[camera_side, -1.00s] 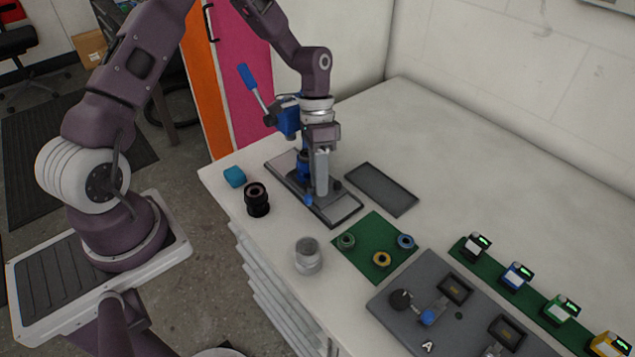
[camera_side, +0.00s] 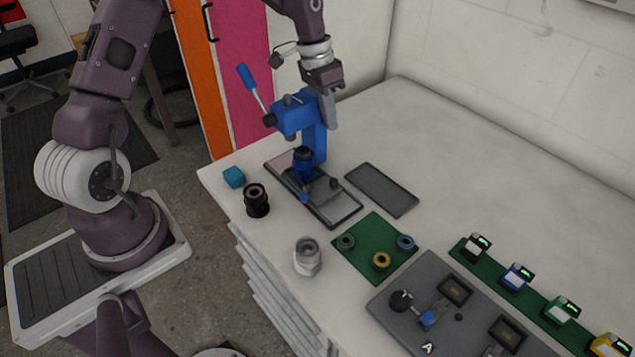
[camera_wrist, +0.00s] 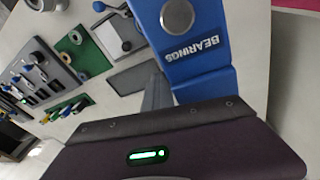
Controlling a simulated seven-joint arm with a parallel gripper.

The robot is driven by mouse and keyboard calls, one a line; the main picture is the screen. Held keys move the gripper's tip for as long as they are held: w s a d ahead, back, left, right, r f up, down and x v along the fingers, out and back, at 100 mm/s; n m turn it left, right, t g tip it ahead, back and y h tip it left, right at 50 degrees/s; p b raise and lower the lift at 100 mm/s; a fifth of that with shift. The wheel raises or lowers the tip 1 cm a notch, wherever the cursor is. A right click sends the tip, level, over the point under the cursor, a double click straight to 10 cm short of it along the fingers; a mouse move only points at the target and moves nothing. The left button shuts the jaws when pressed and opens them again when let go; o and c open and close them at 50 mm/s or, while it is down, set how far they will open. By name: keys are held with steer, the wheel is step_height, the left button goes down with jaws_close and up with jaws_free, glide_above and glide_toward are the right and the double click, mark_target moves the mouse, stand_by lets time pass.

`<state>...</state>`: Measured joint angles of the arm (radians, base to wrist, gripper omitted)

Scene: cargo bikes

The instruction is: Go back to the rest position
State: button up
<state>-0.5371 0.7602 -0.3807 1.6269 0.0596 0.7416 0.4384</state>
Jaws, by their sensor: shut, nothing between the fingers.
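My gripper (camera_side: 329,110) is shut and empty. In the side view it hangs in the air just right of the top of the blue bearing press (camera_side: 298,118), above the bench. In the wrist view the press body, lettered "BEARINGS" (camera_wrist: 200,45), fills the upper middle, close to my gripper.
The press has a raised blue-handled lever (camera_side: 248,77) and a dark base plate (camera_side: 338,208). A grey tray (camera_side: 382,189) lies right of it. A green mat (camera_side: 370,226) with three rings, a black cylinder (camera_side: 257,200) and a clear jar (camera_side: 307,257) stand in front. The back right bench is clear.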

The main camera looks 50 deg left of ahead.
steer(key=s+a+r+n+y, duration=0.3)
steer(key=s+a+r, duration=0.3)
steer(key=a, duration=0.4)
steer(key=shift+s+r, duration=0.35)
steer(key=shift+s, duration=0.05)
steer(key=shift+o, duration=1.2)
steer(key=s+d+r+t, duration=0.1)
steer(key=s+d+r, duration=0.5)
steer(key=d+r, duration=0.2)
steer(key=shift+r, duration=0.2)
steer(key=s+d+r+t, duration=0.1)
steer(key=s+d, duration=0.4)
steer(key=s, duration=0.4)
steer(key=s+d+r+t, duration=0.2)
steer(key=s+d, duration=0.3)
steer(key=s, duration=0.3)
steer(key=shift+s+d+h, duration=0.15)
steer(key=shift+s+h, duration=0.2)
steer(key=shift+h, duration=0.05)
